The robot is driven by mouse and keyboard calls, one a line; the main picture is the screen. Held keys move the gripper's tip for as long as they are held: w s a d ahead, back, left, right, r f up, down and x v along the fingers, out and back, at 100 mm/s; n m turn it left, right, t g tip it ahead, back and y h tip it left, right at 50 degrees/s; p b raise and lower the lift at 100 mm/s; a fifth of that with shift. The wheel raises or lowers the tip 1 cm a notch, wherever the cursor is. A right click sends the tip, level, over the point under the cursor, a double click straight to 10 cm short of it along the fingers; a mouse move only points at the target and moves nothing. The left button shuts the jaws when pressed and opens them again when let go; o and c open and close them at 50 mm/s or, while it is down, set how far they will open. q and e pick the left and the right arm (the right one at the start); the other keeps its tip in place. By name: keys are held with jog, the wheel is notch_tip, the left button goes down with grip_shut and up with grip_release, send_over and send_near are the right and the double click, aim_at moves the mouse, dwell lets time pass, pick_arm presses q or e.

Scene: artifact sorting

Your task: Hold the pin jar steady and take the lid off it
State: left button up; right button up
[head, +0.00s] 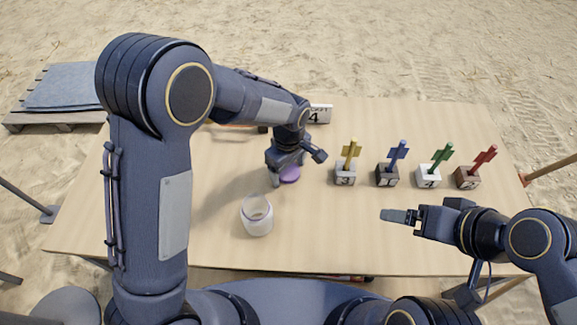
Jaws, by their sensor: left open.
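The pin jar (257,221), a pale jar with an open mouth, stands upright on the table left of centre, with no lid on it. A purple round lid (290,175) lies behind it and slightly right, apparently on the table. My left gripper (297,167) is open right over the lid, pointing down and partly hiding it. I cannot tell whether the fingers touch it. My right gripper (402,215) is held sideways at the right, well apart from the jar, with nothing visible in it. Its finger gap is not clear.
Several small numbered blocks with coloured upright tags, yellow (351,152), blue (397,155), green (440,157) and red (483,160), stand in a row at the right. A number sign (319,114) is at the back, partly behind my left arm. The table's (330,230) front middle is clear.

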aim_at(289, 171)
pick_arm(q)
jog(key=shift+r+p, duration=0.3)
notch_tip(289, 171, up, 12)
jog(key=s+a+r+m+t+h, duration=0.1)
jog(key=s+a+r+m+h, duration=0.2)
jog(key=a, duration=0.4)
jog(key=s+a+r+t+h, duration=0.1)
jog(key=s+a+r, duration=0.2)
jog(key=s+a, duration=0.25)
jog(key=s+a+f+m+t, duration=0.2)
jog(key=s+a+m, duration=0.3)
jog(key=s, duration=0.7)
jog(key=shift+s+a+t, duration=0.2)
jog(key=shift+a+t, duration=0.2)
jog(key=shift+t, duration=0.4)
jog(key=shift+r, duration=0.1)
